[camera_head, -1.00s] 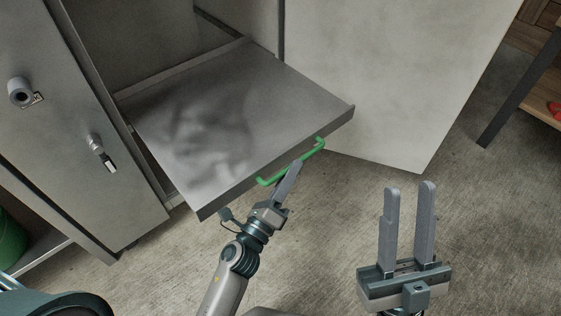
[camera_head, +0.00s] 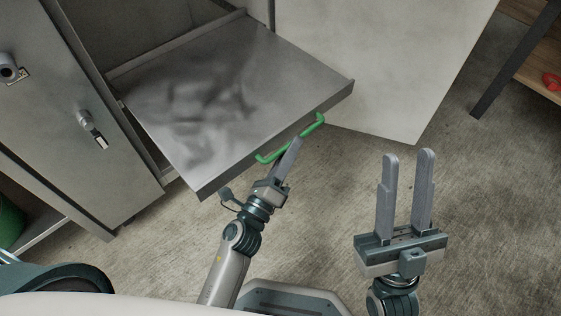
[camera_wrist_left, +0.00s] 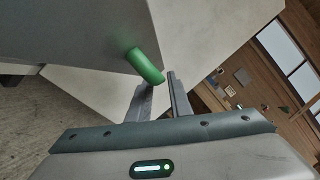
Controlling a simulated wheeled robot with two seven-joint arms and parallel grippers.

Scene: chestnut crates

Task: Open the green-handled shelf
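The shelf (camera_head: 225,105) is a flat grey metal tray that stands pulled out of the grey cabinet. Its green bar handle (camera_head: 306,131) runs along the front edge, and a green piece of it shows in the left wrist view (camera_wrist_left: 145,63). My left gripper (camera_head: 294,145) reaches the handle from the front, with its fingers on either side of the bar near the middle. In the left wrist view the fingertips (camera_wrist_left: 160,86) are close together around the bar, partly hiding it. My right gripper (camera_head: 408,156) is open and empty, above the floor right of the shelf.
The cabinet's open door (camera_head: 385,65) stands right of the shelf. A closed grey door (camera_head: 55,120) with a lock and a latch is at the left. A wooden rack (camera_head: 530,70) with a red object (camera_head: 551,81) stands at the far right. The concrete floor in front is clear.

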